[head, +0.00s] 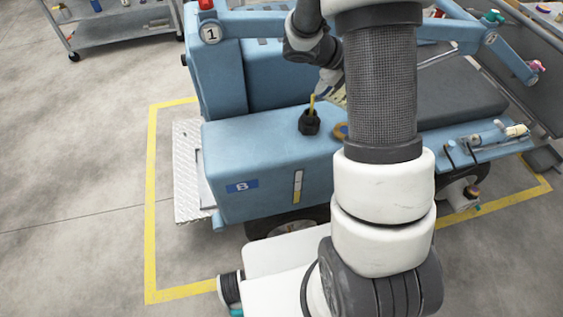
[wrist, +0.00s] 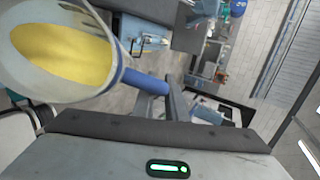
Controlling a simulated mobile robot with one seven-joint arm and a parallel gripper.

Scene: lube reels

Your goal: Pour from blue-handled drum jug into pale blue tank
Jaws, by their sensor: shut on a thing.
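The pale blue tank (head: 268,165) carries a B label and a sight gauge with a yellow lower part. Its black filler neck (head: 309,123) stands open on top. The jug (head: 331,90) is above and just right of the neck, mostly hidden behind my arm. A thin yellow stream (head: 312,103) runs between the jug and the neck. In the wrist view the jug (wrist: 20,75) is tilted, with yellow liquid inside. Its blue handle (wrist: 145,82) is between the fingers of my gripper (wrist: 162,95), which is shut on it. My gripper is hidden in the head view.
An orange-yellow ring-like cap (head: 340,131) lies on the tank top beside the neck. The blue cart's side tray (head: 480,140) holds small parts at right. A grey shelf cart (head: 115,32) stands at back left. Yellow floor lines (head: 150,200) surround the cart; left floor is clear.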

